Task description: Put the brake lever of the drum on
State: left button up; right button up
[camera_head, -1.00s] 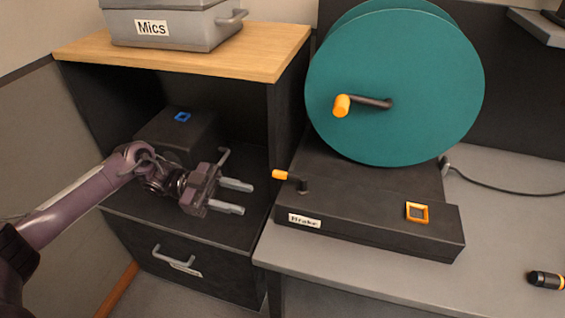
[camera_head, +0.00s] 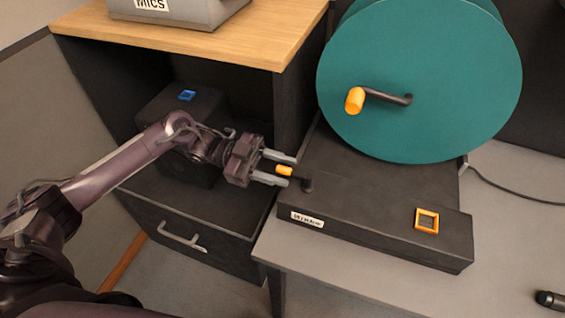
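The brake lever (camera_head: 285,170) has an orange grip and a short dark arm. It sticks out to the left from a pivot on the black base (camera_head: 350,222) with a white label. The large teal drum (camera_head: 420,80) stands on that base, with an orange-knobbed crank (camera_head: 355,100) on its face. My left gripper (camera_head: 286,171) is open, its two grey fingers pointing right, one above and one below the orange grip in the picture. I cannot tell whether they touch it. My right gripper is not in view.
An orange square frame (camera_head: 427,220) sits on the base's right part. A grey case (camera_head: 180,10) rests on top. The grey table (camera_head: 510,200) is mostly clear at right.

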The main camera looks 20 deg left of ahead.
pick_arm(q)
jog(key=shift+d, duration=0.4)
